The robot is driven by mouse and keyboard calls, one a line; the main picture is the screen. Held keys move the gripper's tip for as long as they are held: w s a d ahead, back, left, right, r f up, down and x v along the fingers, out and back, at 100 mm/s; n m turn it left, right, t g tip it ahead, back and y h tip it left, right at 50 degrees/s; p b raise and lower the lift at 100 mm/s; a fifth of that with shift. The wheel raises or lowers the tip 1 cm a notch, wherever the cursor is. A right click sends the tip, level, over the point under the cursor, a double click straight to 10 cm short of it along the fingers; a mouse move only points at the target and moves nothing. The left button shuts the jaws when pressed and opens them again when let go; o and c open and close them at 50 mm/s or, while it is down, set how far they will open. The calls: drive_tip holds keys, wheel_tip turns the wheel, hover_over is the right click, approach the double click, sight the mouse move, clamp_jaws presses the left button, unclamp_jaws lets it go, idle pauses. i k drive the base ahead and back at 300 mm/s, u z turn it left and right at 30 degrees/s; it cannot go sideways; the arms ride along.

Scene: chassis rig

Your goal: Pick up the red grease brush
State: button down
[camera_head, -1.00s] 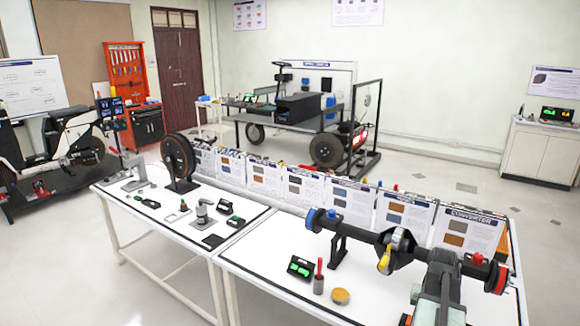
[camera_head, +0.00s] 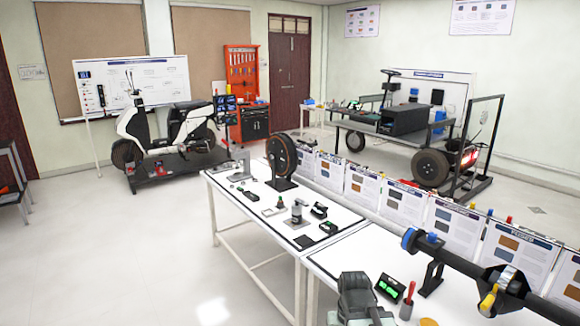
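The red grease brush (camera_head: 410,291) stands upright, red handle up, in a small grey cup (camera_head: 405,310) on the near white table, at the bottom right of the head view. My grey arm shows at the bottom edge, left of the brush and apart from it in the picture. The fingers of my gripper are not in view, so its opening cannot be seen.
A black box with green lights (camera_head: 390,288) lies left of the brush, and a yellow-brown round tin (camera_head: 428,322) is at its right. A black axle (camera_head: 470,268) stands behind to the right. Information cards line the table's back. The floor at left is open.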

sight(412, 285)
drive_tip(key=u, duration=0.6)
drive_tip(key=k, duration=1.05)
drive_tip(key=z, duration=0.85)
drive_tip(key=i, duration=1)
drive_tip(key=z, duration=0.1)
